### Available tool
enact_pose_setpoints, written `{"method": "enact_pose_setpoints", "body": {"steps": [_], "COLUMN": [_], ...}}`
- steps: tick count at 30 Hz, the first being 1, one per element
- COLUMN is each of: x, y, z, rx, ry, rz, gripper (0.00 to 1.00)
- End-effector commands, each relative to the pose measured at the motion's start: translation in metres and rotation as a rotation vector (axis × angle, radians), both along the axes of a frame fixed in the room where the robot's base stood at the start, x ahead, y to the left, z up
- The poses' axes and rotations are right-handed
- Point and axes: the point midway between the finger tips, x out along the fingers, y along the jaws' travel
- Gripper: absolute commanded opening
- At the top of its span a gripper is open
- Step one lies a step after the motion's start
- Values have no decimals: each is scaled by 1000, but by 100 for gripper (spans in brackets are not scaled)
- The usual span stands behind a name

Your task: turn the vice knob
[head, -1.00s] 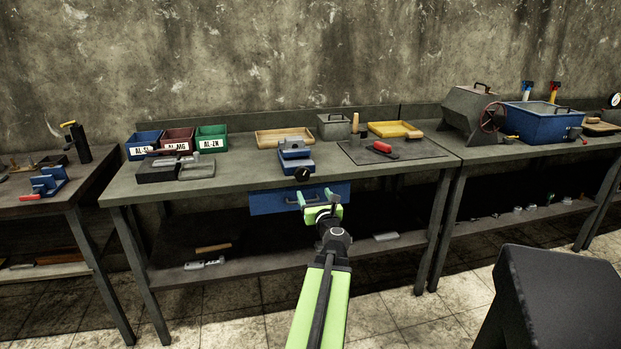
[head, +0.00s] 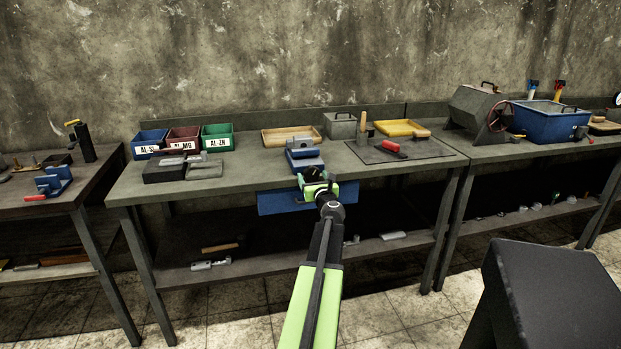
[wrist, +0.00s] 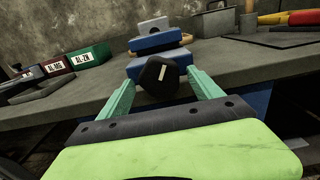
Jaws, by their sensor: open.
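The blue vice (head: 304,156) with grey jaws stands at the front edge of the middle workbench. It also shows in the wrist view (wrist: 153,43). Its black knob (wrist: 159,76), with a white mark on its face, points toward me. My gripper (wrist: 160,84) is open, with one green finger on each side of the knob. The fingertips reach about level with the knob, with a small gap on the left and right. In the head view my gripper (head: 317,181) is in front of the vice and largely hides the knob.
The workbench (head: 230,173) has a blue drawer (head: 281,204) under its front edge, below my gripper. Labelled bins (head: 217,139) stand at the back left. A dark mat (head: 425,148) with a red-handled tool lies right of the vice. Another blue vice (head: 53,181) is on the left bench.

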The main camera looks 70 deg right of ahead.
Motion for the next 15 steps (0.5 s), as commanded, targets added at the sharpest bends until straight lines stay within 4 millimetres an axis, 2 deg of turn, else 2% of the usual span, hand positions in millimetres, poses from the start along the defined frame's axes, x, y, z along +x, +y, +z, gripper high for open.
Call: {"method": "enact_pose_setpoints", "body": {"steps": [2, 15], "x": [1, 2], "y": [0, 1], "z": [0, 0], "rx": [0, 0], "ry": [0, 0], "rz": [1, 4], "gripper": [75, 17]}}
